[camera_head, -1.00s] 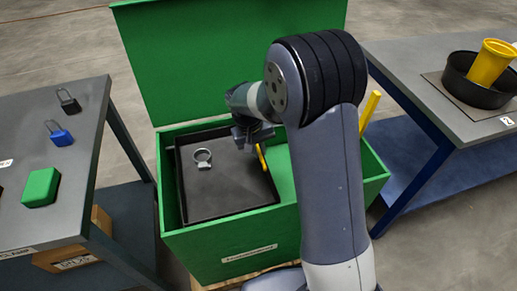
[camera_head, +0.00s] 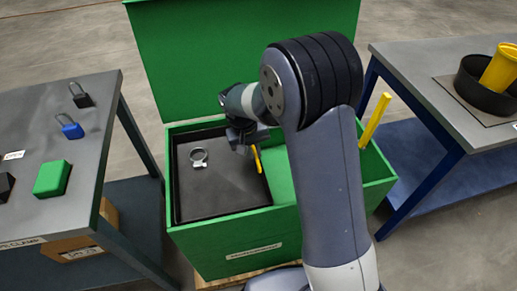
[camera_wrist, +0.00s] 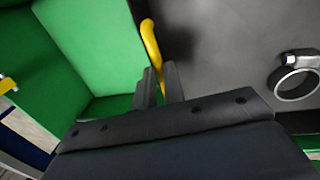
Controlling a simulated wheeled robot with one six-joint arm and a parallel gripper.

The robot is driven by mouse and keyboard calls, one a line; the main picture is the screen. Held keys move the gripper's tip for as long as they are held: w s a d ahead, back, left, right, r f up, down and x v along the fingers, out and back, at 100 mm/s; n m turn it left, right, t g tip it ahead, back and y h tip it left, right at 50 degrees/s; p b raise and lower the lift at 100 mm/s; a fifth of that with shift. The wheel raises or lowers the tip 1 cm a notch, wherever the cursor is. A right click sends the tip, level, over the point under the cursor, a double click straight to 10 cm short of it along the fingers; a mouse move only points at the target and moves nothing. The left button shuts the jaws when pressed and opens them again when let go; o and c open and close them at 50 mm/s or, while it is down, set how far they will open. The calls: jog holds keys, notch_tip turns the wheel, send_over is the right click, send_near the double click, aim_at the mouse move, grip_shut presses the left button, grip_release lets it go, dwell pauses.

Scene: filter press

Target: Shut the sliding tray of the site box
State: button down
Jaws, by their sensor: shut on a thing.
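The green site box (camera_head: 250,245) stands in the middle of the head view with its lid (camera_head: 225,60) raised. The dark sliding tray (camera_head: 222,195) lies inside at the box's left end, close to the left wall. A yellow handle (camera_head: 257,158) rises at the tray's right edge. My gripper (camera_head: 245,143) is over that edge, shut on the handle. The wrist view shows the handle (camera_wrist: 152,45) running between my fingers (camera_wrist: 159,85), the tray floor (camera_wrist: 220,60) to the right and green box interior to the left.
A metal hose clamp (camera_head: 198,158) lies in the tray. A yellow bar (camera_head: 375,120) stands up at the box's right end. The left table (camera_head: 110,130) holds padlocks and a green block (camera_head: 52,178). The right table (camera_head: 430,60) holds a black pan (camera_head: 485,90) and yellow cup (camera_head: 500,68).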

jog(key=c, duration=1.5)
grip_release()
jog(key=shift+a, duration=0.3)
jog(key=shift+r, duration=0.1)
notch_tip(320, 180, up, 10)
jog(key=a+p, duration=0.1)
jog(key=a, duration=0.1)
jog(key=shift+s+r+p, duration=0.2)
jog(key=shift+s+p, duration=0.1)
jog(key=f, duration=0.3)
jog(key=d+f+b, duration=0.1)
jog(key=f, duration=0.3)
jog(key=d+f, duration=0.1)
jog(key=f, duration=0.2)
jog(key=shift+w+d+f+b, duration=0.15)
jog(key=shift+w+f+b, duration=0.1)
jog(key=shift+f+b, duration=0.15)
jog(key=shift+w+d+r, duration=0.1)
jog(key=shift+w+d, duration=0.1)
jog(key=shift+d, duration=0.5)
